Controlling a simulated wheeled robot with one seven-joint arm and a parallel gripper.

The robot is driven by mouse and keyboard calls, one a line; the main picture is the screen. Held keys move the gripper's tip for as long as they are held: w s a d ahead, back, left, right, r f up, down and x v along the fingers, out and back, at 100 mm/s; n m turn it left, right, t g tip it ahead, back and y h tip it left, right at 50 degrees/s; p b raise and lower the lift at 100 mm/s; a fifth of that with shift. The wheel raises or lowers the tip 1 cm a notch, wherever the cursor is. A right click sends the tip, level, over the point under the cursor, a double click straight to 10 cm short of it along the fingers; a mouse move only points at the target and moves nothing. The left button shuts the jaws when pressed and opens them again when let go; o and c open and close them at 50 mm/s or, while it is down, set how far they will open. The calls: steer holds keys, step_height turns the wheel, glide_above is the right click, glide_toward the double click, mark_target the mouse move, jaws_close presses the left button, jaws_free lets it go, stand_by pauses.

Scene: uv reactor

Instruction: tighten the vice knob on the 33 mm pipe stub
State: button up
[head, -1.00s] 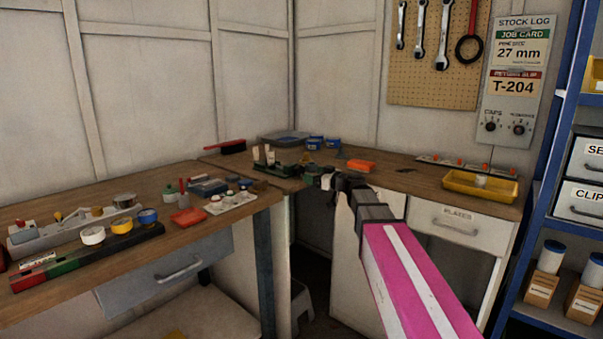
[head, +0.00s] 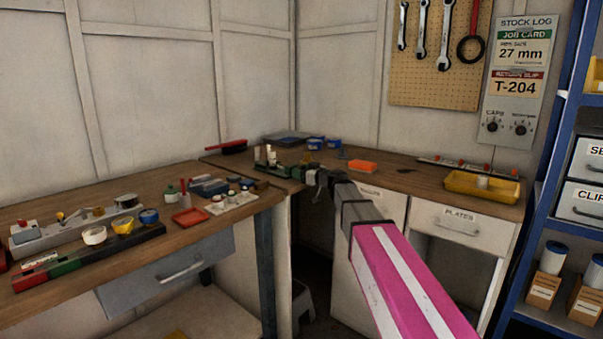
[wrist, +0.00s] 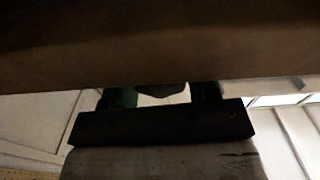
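The green vice (head: 289,169) sits near the inner corner of the benches, at the right bench's left end. Pale upright pieces stand at it; I cannot tell which is the 33 mm stub. Its knob is not clear in the head view. My gripper (head: 312,177) is small and dark there, close to the vice's right end; contact cannot be made out. In the wrist view my gripper (wrist: 162,97) shows two dark greenish fingers with a gap between them. A brown surface (wrist: 160,45) hides their tips. A small dark shape (wrist: 163,90) shows between them.
A tray of small parts (head: 232,203) and a red tray (head: 189,217) are on the left bench. An orange block (head: 362,167) and a yellow tray (head: 480,188) are on the right bench. A blue shelf rack (head: 545,195) stands at the right.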

steer(key=shift+c, duration=0.7)
steer(key=shift+m, duration=1.6)
steer(key=o, duration=0.9)
steer(key=shift+d, duration=0.1)
steer(key=v, duration=1)
steer(key=shift+s+d, duration=0.25)
